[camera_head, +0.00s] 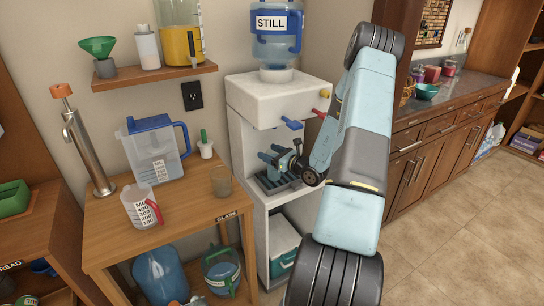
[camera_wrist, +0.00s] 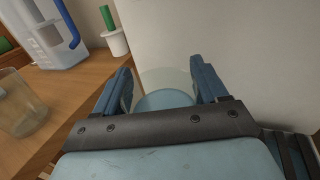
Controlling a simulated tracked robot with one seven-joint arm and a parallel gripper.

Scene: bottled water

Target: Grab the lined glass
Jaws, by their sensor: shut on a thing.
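My gripper (camera_head: 272,158) is at the white water dispenser, below its taps and above the drip tray. In the wrist view its two blue fingers (camera_wrist: 160,68) stand either side of a clear, round-rimmed glass (camera_wrist: 166,76) and are shut on it. I cannot make out lines on this held glass, and it is not distinct in the head view. Another clear glass (camera_head: 221,181) stands upright on the wooden table near the GLASS label; it also shows at the left of the wrist view (camera_wrist: 20,108), apart from my gripper.
The dispenser (camera_head: 262,98) carries a STILL bottle (camera_head: 276,45) and has blue, red and yellow taps.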

